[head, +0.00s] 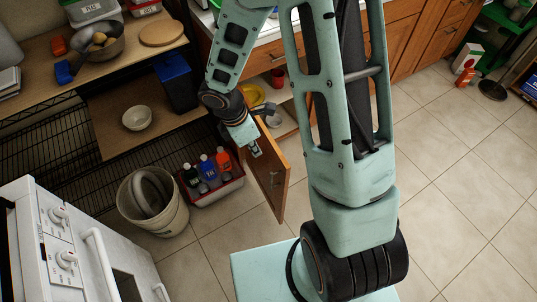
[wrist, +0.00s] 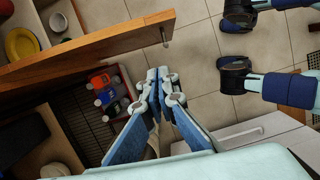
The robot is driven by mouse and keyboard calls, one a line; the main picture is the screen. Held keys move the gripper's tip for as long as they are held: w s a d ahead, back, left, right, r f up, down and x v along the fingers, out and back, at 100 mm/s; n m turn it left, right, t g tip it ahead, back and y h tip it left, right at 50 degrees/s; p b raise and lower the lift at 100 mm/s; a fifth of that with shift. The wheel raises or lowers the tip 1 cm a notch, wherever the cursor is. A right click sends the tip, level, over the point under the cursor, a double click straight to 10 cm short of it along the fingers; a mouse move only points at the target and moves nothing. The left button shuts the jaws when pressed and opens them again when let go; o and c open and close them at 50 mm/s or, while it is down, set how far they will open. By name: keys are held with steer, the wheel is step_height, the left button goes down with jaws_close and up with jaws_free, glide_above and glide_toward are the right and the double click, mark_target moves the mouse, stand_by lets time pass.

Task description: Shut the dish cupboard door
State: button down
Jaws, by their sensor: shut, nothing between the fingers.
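The wooden cupboard door (head: 272,170) stands open, swung out over the tiled floor, with a small handle on the face towards my gripper. It crosses the upper left of the wrist view as a wooden panel (wrist: 90,47). Behind it the open cupboard shows a yellow bowl (head: 252,95), a red cup (head: 277,77) and a grey bowl (wrist: 58,22). My gripper (head: 257,152) is beside the door's outer face, to its left in the head view. In the wrist view its fingertips (wrist: 160,75) are together and empty, just below the door. Whether they touch it I cannot tell.
A red crate of bottles (head: 212,185) and a bin (head: 150,200) stand on the floor left of the door. A wire shelf with wooden boards (head: 105,115) is behind them. A white appliance (head: 75,240) is at the lower left.

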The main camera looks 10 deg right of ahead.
steer(key=b, duration=0.3)
glide_toward(275, 157)
steer(key=s+a+f, duration=0.3)
steer(key=s+f, duration=0.1)
steer(key=d, duration=0.2)
steer(key=w+d+p, duration=0.1)
steer(key=d, duration=0.1)
steer(key=shift+r, duration=0.1)
steer(key=shift+d, duration=0.15)
